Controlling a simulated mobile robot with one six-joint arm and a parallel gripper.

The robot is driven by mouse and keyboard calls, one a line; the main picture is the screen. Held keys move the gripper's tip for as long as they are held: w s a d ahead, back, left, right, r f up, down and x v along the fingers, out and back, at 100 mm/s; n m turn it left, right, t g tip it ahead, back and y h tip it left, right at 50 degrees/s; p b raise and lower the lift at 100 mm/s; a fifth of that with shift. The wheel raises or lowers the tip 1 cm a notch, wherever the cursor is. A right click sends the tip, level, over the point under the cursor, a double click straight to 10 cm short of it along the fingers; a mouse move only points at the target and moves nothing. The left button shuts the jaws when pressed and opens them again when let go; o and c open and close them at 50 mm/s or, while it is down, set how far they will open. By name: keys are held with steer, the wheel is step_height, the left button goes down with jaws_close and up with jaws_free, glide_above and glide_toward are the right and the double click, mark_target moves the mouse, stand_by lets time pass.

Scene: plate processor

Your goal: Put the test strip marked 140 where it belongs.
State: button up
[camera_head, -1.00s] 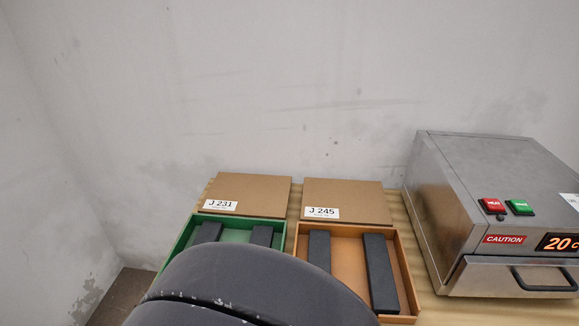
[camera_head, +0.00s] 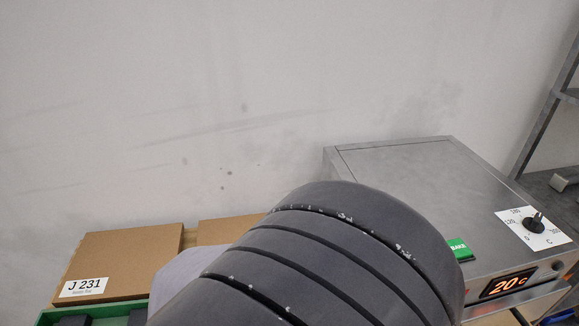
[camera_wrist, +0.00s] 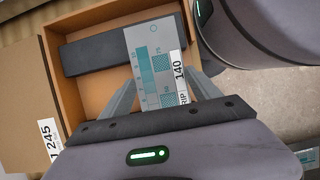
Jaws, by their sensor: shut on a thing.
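In the wrist view my gripper (camera_wrist: 161,80) is shut on the test strip marked 140 (camera_wrist: 150,60), a pale strip with teal patterned patches. The gripper body hides the near part of the tray. In the head view my arm covers the gripper, the strip and the orange tray.
A brown box labelled J 245 (camera_wrist: 22,105) adjoins the tray.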

steer(key=w, duration=0.2)
steer(key=w+b, duration=0.1)
steer(key=w, duration=0.2)
steer(key=w+d+f, duration=0.1)
steer(key=w, duration=0.2)
steer(key=shift+w+b, duration=0.2)
steer(key=shift+b, duration=0.1)
step_height(320, 180, down, 4)
steer(key=shift+r+b, duration=0.15)
steer(key=shift+b, duration=1.05)
steer(key=shift+r, duration=0.2)
steer(key=shift+f, duration=0.1)
steer(key=o, duration=1.3)
